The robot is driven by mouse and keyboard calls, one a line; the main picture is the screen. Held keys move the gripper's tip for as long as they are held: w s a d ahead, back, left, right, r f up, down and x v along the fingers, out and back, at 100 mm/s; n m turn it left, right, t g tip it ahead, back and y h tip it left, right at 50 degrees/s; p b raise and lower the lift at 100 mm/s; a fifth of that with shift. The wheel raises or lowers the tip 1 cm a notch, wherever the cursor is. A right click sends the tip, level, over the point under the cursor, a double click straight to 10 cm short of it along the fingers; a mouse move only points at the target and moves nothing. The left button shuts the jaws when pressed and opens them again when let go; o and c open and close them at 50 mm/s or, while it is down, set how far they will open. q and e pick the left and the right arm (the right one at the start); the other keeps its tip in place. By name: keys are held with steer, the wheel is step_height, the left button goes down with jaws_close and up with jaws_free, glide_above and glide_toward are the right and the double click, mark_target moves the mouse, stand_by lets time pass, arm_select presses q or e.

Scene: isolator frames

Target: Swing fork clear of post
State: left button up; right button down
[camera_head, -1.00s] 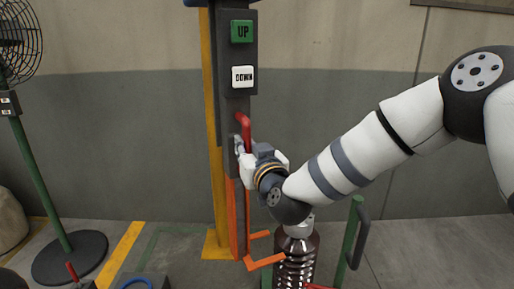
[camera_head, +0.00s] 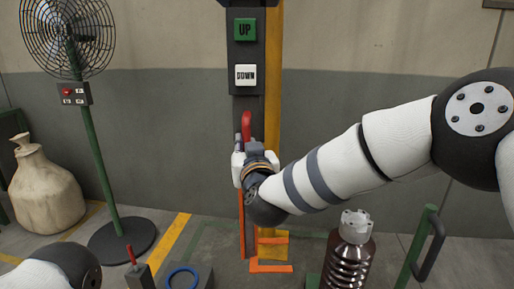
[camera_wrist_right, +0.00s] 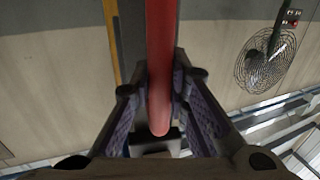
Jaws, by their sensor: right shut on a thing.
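My right gripper (camera_head: 242,150) is shut on the red handle (camera_head: 247,122) of a dark column (camera_head: 247,105). In the right wrist view the red handle (camera_wrist_right: 160,75) runs between the two padded fingers (camera_wrist_right: 160,105). The column carries a green UP button and a white DOWN button and stands in front and to the left of the yellow post (camera_head: 273,100). The orange fork (camera_head: 270,268) is low down, its prongs reaching right in front of the post's foot. My right forearm hides part of the column and post. My left gripper is out of view.
A dark ribbed bottle-shaped thing (camera_head: 348,262) stands right of the fork, beside a green frame with a dark handle (camera_head: 424,250). A fan (camera_head: 68,40) on a green pole and a tied sack (camera_head: 45,190) are at left. A blue ring (camera_head: 182,279) lies at the front.

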steer(key=shift+a+f, duration=0.15)
steer(key=c, duration=1.5)
jaws_free()
steer(key=shift+c, duration=0.2)
steer(key=s+d, duration=0.2)
steer(key=s, duration=0.9)
steer(key=shift+s+d, duration=0.2)
steer(key=shift+s, duration=0.2)
